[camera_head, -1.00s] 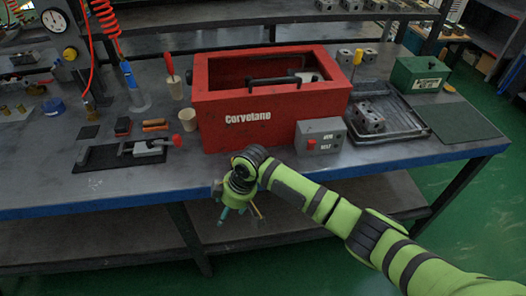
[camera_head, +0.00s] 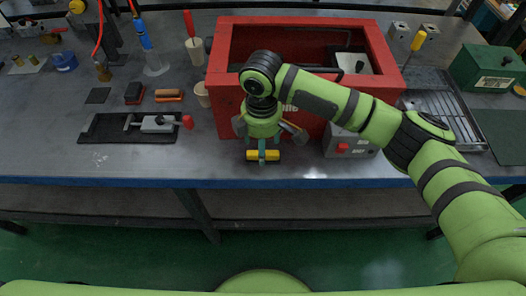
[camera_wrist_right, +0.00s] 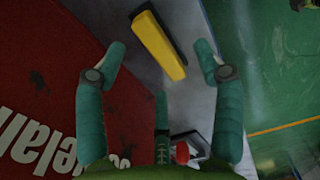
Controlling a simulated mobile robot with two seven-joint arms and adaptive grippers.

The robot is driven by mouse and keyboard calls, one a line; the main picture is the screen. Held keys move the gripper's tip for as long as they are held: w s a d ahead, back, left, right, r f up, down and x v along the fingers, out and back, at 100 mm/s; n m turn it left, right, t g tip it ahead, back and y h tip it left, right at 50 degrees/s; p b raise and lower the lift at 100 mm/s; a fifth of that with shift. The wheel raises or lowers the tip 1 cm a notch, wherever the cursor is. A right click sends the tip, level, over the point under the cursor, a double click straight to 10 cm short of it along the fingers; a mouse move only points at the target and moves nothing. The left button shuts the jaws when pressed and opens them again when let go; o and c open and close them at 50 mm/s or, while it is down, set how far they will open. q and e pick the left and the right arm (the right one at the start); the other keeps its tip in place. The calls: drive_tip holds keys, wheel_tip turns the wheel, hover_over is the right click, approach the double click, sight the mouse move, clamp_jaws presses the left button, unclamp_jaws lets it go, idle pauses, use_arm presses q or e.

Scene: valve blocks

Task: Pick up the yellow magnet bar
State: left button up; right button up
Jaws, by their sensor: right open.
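The yellow magnet bar (camera_head: 263,156) lies on the grey bench top near the front edge, in front of the red box. It also shows in the right wrist view (camera_wrist_right: 158,45), between the spread fingertips. My right gripper (camera_head: 263,145) points down over the bar and partly hides it. In the right wrist view its teal fingers (camera_wrist_right: 160,55) are open, one on each side of the bar with gaps, and a third finger is below. Nothing is held. My left gripper is not in view.
The red box (camera_head: 225,95) stands just behind my right gripper. A grey control box with a red button (camera_head: 348,145) is to the right. A black tray with a clamp (camera_head: 105,127) lies to the left. The bench front edge (camera_head: 150,182) is close.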

wheel_tip(320, 180, down, 3)
drive_tip(key=shift+d+r, duration=0.1)
drive_tip(key=shift+d, duration=0.05)
drive_tip(key=shift+w+f, duration=0.1)
drive_tip(key=shift+f, duration=0.4)
drive_tip(key=c, duration=1.3)
clamp_jaws()
drive_tip(key=shift+r, duration=0.35)
wheel_tip(320, 180, up, 3)
drive_tip(key=shift+r, duration=0.2)
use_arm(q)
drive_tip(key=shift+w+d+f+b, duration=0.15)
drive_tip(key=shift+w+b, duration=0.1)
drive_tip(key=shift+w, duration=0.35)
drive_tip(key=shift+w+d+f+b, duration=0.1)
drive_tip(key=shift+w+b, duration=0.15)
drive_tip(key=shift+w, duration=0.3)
use_arm(e)
drive_tip(key=s+d+r, duration=0.7)
drive_tip(key=s+d, duration=0.1)
drive_tip(key=shift+s, duration=0.15)
